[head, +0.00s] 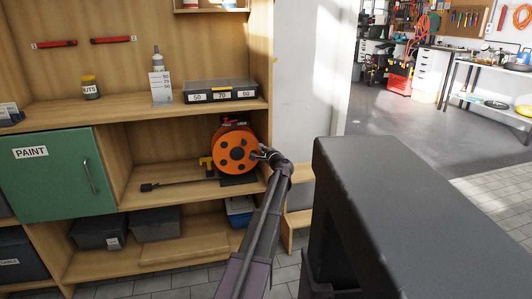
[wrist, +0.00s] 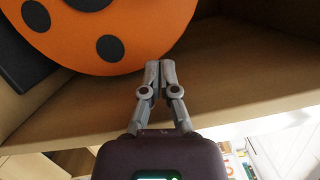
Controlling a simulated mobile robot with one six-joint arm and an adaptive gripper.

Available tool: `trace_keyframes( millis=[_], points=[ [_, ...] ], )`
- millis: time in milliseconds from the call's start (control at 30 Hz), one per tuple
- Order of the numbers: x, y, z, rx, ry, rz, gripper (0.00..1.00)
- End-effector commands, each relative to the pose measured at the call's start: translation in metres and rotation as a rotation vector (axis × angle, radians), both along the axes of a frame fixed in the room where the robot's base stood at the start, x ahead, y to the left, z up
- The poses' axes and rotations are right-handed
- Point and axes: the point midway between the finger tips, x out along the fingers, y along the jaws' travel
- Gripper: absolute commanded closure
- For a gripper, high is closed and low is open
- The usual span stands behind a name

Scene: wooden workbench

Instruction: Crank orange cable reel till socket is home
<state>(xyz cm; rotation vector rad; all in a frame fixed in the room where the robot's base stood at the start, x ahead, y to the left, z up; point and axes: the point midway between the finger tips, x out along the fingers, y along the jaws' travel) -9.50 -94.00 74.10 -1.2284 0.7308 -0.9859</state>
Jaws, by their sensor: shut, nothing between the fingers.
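The orange cable reel (head: 236,150) stands upright on the middle shelf, at its right end. Its orange disc with dark round spots fills the upper left of the wrist view (wrist: 120,50). A dark cable lies along the shelf to the left of the reel and ends in a black socket (head: 148,187), apart from the reel. My gripper (head: 262,153) is at the right edge of the disc. In the wrist view its fingertips (wrist: 160,66) are together and empty, by the disc's lower right rim; I cannot tell if they touch it. No crank handle can be made out.
The shelf's right side wall (head: 262,105) is close to my gripper. A green PAINT door (head: 60,172) closes the left bay. A case with numbered labels (head: 221,91) sits on the shelf above, and dark bins (head: 155,222) stand below. The shelf front is mostly clear.

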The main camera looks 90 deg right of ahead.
Motion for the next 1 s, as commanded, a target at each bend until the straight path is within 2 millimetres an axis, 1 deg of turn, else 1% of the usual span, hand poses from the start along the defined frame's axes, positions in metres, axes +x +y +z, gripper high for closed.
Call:
trace_keyframes(
  millis=[33, 67, 200, 400, 567, 1000],
  points=[
    [0.004, -0.011, 0.001, 0.000, 0.000, 0.001, 1.00],
    [0.006, -0.015, 0.001, 0.000, 0.000, 0.002, 1.00],
    [0.024, -0.007, 0.006, 0.000, 0.000, 0.002, 1.00],
    [0.040, -0.004, 0.009, 0.000, 0.000, 0.001, 1.00],
    [0.044, -0.004, 0.010, 0.000, 0.000, 0.000, 1.00],
    [0.044, -0.004, 0.010, -0.001, 0.005, 0.001, 1.00]
  ],
)
